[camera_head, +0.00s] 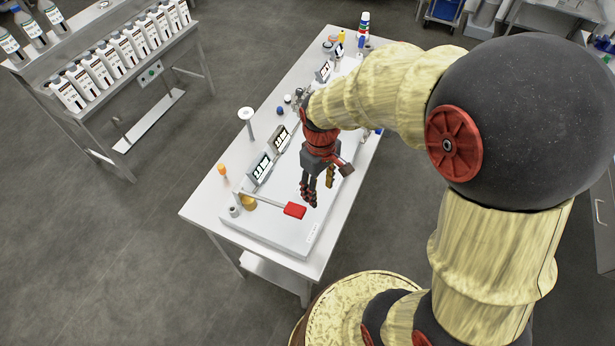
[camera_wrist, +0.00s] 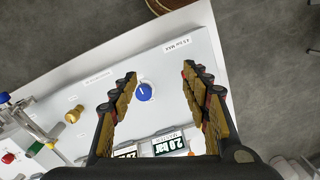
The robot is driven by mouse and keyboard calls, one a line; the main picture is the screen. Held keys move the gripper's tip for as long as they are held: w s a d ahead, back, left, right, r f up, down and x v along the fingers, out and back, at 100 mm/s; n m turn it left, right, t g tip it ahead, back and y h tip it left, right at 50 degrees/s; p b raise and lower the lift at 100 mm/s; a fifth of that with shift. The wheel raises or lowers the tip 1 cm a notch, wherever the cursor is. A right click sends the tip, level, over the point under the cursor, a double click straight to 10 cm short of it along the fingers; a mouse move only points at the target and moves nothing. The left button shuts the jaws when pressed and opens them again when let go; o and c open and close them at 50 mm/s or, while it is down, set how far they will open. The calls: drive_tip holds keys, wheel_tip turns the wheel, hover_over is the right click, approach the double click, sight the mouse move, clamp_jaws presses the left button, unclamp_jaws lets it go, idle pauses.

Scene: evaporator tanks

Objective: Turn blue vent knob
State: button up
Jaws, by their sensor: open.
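The blue vent knob (camera_wrist: 145,92) shows in the wrist view as a round blue dial with a white pointer mark, set on a white panel. It lies between and a little beyond the fingertips of my gripper (camera_wrist: 158,77), nearer the left finger. My gripper is open and nothing is between its pads. The fingers do not appear to touch the knob. In the head view my gripper (camera_head: 316,192) points down above the white panel (camera_head: 262,227), and the vent knob cannot be made out there.
A red-handled lever (camera_head: 294,210) stands at the panel's near end. Small displays (camera_head: 260,168) line the panel's left side. A brass knob (camera_wrist: 73,115) and blue-handled valve (camera_wrist: 56,129) are left in the wrist view. A bottle rack (camera_head: 125,50) stands apart at left.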

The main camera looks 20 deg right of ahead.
drive_tip(key=w+f+n, duration=0.2)
drive_tip(key=w+n, duration=0.1)
drive_tip(key=w+f+n+p, duration=0.1)
drive_tip(key=w+f+n, duration=0.1)
drive_tip(key=w+n, duration=0.1)
drive_tip(key=w+f+n, duration=0.2)
drive_tip(key=w+n, duration=0.1)
drive_tip(key=n, duration=0.2)
drive_tip(key=shift+w+d+f, duration=0.1)
drive_tip(key=shift+w+f, duration=0.1)
drive_tip(key=shift+w, duration=0.1)
drive_tip(key=shift+n+t, duration=0.3)
drive_tip(key=shift+n, duration=0.5)
drive_tip(key=shift+f, duration=0.5)
wheel_tip(320, 180, down, 7)
drive_tip(key=shift+w+r, duration=0.1)
drive_tip(key=c, duration=0.4)
drive_tip(key=c, duration=0.7)
drive_tip(key=shift+c, duration=0.3)
